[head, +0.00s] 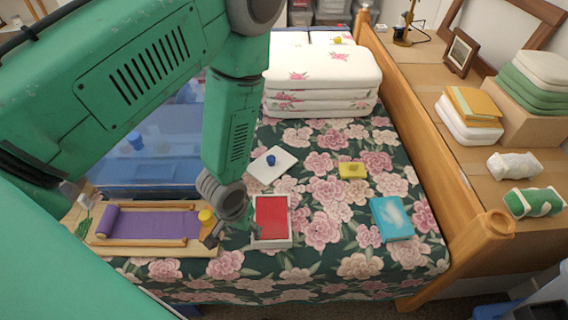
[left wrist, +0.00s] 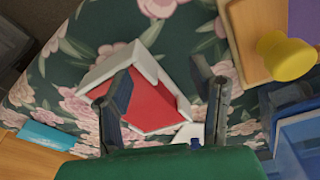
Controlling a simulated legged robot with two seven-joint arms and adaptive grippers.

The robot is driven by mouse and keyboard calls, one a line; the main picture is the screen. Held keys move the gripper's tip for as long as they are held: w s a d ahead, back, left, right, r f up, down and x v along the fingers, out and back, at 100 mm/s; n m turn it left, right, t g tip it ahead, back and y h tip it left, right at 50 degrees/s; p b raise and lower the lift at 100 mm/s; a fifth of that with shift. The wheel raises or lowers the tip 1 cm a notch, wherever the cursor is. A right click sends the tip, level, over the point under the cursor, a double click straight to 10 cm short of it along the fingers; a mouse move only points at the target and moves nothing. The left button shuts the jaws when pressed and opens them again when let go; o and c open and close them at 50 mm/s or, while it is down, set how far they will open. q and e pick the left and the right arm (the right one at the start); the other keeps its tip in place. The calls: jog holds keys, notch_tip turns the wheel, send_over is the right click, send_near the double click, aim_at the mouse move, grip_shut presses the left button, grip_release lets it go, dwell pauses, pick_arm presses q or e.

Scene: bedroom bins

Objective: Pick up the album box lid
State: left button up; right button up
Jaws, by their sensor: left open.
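The album box lid (head: 279,173) looks to be the flat white panel with a blue knob (head: 271,160), lying on the flowered bedspread. Part of it shows in the left wrist view (left wrist: 186,134), mostly hidden behind my gripper. The white box with a red inside (head: 272,218) lies in front of the lid, apart from it. It fills the middle of the left wrist view (left wrist: 150,105). My left gripper (head: 232,238) is open and empty, beside the left edge of the red box. Its two fingers (left wrist: 161,82) appear over the box in the wrist view. My right gripper is not in view.
A wooden tray with a purple roll (head: 150,223) and a yellow knob (head: 206,216) lies left of the gripper. A blue translucent bin (head: 150,172) is behind it. A yellow block (head: 352,170) and a blue book (head: 392,218) lie right, with bare bedspread between.

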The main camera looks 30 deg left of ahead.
pick_arm(q)
jog(key=shift+n+t+y, duration=0.4)
jog(key=shift+n+t, duration=0.1)
jog(key=shift+n, duration=0.3)
jog(key=w+r, duration=0.1)
jog(key=w, duration=0.2)
jog(key=w+a, duration=0.1)
jog(key=w, duration=0.3)
jog(key=w+a+r, duration=0.1)
jog(key=w, duration=0.2)
jog(key=shift+w+r, duration=0.2)
jog(key=shift+r, duration=0.15)
jog(key=n+t+y, duration=0.1)
jog(key=n+y, duration=0.1)
send_near(271, 158)
notch_tip(271, 158, up, 3)
jog(key=shift+n, duration=0.3)
jog(key=b+x, duration=0.1)
jog(key=x, duration=0.7)
jog(key=shift+d+f, duration=0.15)
jog(key=shift+f, duration=0.05)
jog(key=x, duration=0.1)
jog(key=b+x, duration=0.1)
jog(key=x, duration=0.3)
jog(key=shift+s+d+f+b, duration=0.1)
jog(key=shift+s+d+b, duration=0.1)
jog(key=shift+s+b, duration=0.15)
jog(key=shift+w+f, duration=0.1)
jog(key=shift+f, duration=0.05)
grip_shut()
